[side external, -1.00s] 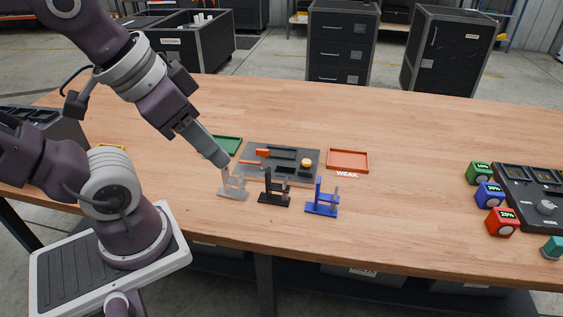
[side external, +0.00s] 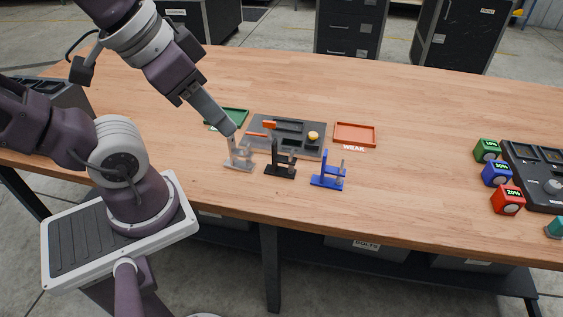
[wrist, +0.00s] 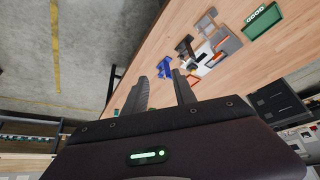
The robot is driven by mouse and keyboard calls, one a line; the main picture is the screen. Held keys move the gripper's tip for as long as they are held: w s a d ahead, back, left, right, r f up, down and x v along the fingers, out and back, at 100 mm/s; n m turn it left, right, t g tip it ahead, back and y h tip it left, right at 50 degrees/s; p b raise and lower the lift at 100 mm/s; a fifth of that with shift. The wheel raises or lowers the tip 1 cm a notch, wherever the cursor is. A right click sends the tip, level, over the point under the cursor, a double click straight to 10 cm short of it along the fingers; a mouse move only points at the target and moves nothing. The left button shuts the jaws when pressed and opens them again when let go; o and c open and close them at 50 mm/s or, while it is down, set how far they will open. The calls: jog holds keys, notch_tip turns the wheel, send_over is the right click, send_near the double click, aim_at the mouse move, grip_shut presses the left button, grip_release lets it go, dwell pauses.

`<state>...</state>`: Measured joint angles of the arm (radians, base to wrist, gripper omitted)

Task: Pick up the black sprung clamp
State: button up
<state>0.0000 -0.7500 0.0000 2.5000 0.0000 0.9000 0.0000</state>
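The black sprung clamp (side external: 281,164) stands upright on the wooden table, between a grey clamp (side external: 239,160) on its left and a blue clamp (side external: 328,177) on its right. In the wrist view the black clamp (wrist: 186,46) lies beyond my fingertips, with the blue clamp (wrist: 164,66) nearer them. My gripper (side external: 229,131) is above and behind the grey clamp in the side view, left of the black clamp. The wrist view shows its two fingers (wrist: 160,76) spread apart with nothing held between them.
A dark tool tray (side external: 310,152) with an orange-handled tool sits just behind the clamps. A green tray (side external: 238,113) and an orange tray (side external: 355,145) flank it. Coloured cubes (side external: 497,173) and a dark panel (side external: 530,160) are far right. The table between is clear.

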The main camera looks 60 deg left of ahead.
jog(key=n+g, duration=0.6)
jog(key=n, duration=0.2)
send_over(274, 141)
notch_tip(274, 141, down, 13)
jog(key=shift+n, duration=0.3)
notch_tip(274, 141, down, 7)
jog(key=shift+d+r, duration=0.1)
jog(key=shift+f, duration=0.4)
grip_shut()
